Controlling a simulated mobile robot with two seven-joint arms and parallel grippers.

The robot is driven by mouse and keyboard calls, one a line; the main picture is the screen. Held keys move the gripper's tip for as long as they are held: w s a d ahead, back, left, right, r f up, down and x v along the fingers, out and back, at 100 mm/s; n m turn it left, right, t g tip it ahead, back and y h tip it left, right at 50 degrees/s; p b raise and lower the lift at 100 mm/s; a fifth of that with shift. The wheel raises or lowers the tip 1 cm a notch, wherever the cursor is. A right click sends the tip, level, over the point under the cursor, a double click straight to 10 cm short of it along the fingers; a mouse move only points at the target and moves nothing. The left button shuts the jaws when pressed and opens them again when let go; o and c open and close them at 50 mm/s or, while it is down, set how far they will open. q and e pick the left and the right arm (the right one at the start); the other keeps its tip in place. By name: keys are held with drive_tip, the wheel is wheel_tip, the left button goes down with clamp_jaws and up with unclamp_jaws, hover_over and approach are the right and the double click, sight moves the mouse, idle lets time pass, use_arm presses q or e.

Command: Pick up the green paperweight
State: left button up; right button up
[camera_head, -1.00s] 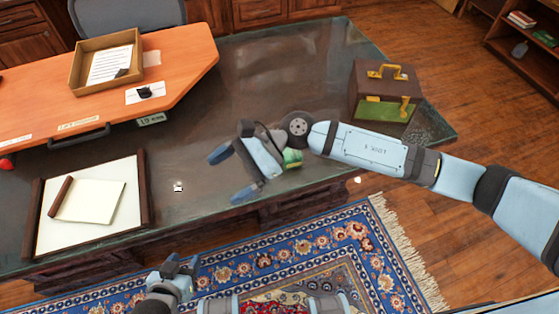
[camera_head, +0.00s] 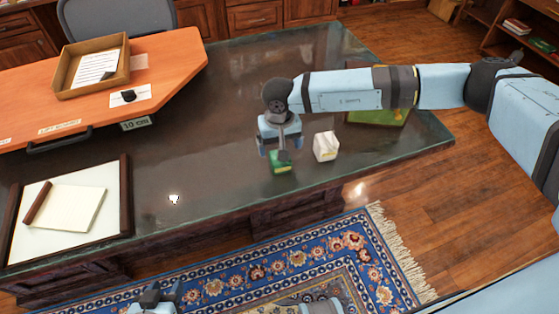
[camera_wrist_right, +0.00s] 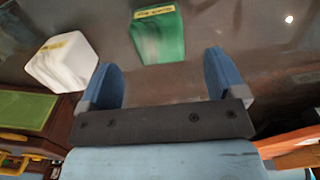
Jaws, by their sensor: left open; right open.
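The green paperweight (camera_head: 281,168) is a small block with a yellow label on the dark desk, near its front edge. My right gripper (camera_head: 281,150) is open and empty, just behind the paperweight in the head view, with its fingers pointing towards it. In the right wrist view the paperweight (camera_wrist_right: 158,36) shows beyond the open fingers (camera_wrist_right: 160,68), roughly centred between them and apart from both. My left gripper (camera_head: 157,298) is open at the bottom edge of the head view, partly cut off and away from the desk top.
A white block (camera_head: 326,147) with a yellow label stands close to the right of the paperweight; it also shows in the right wrist view (camera_wrist_right: 62,62). A case (camera_head: 378,117) stands further right, partly behind my arm. The desk left of the paperweight is mostly clear.

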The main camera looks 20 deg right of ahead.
sight(278, 168)
wheel_tip(278, 168, down, 7)
drive_tip(key=shift+f, duration=0.15)
drive_tip(key=c, duration=1.3)
